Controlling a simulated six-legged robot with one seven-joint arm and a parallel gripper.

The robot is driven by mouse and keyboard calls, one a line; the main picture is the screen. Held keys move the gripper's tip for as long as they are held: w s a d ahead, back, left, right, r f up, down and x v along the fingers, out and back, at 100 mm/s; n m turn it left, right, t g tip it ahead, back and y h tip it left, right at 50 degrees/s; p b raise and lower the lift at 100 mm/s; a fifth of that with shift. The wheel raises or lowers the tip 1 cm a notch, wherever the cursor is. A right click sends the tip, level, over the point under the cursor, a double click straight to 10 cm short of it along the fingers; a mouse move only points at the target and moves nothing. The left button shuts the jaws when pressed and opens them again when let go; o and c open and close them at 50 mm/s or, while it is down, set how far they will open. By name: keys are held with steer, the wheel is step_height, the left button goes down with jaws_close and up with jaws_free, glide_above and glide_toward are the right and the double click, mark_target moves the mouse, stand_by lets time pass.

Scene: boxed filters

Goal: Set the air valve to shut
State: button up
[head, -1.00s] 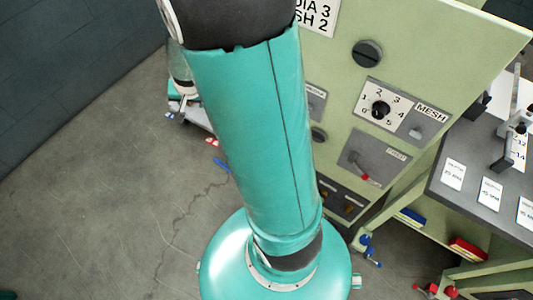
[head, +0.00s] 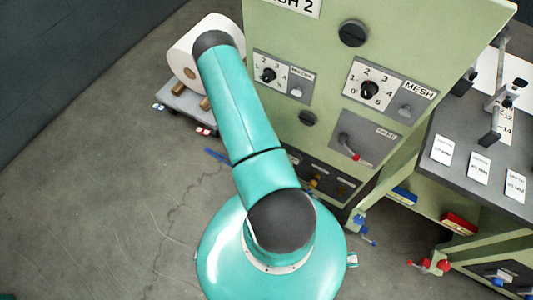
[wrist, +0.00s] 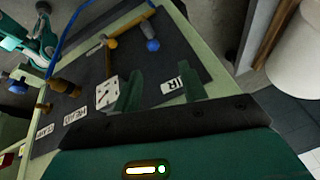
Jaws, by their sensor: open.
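In the wrist view, a dark panel carries a partly hidden label that appears to read AIR (wrist: 172,87). Beyond it are a yellow lever-like fitting (wrist: 128,24) and a blue knob (wrist: 152,45); I cannot tell for certain which part is the air valve or how it is set. My gripper (wrist: 160,88) is open, with two dark green fingers apart in front of the panel. Nothing shows between them except the panel and a label edge. In the head view my arm hides the gripper.
A white dial (wrist: 106,91) sits beside the fingers. In the head view, the green cabinet has a MESH selector (head: 369,90) and a red-tipped lever (head: 349,147). A grey table (head: 465,135) is at right. The left floor is clear.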

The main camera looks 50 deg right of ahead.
steer(key=x, duration=0.5)
steer(key=s+x, duration=0.1)
steer(key=x, duration=0.8)
steer(key=shift+s+d+f, duration=0.1)
steer(key=shift+s+f, duration=0.1)
steer(key=shift+f, duration=0.3)
steer(key=shift+c, duration=0.2)
jaws_close()
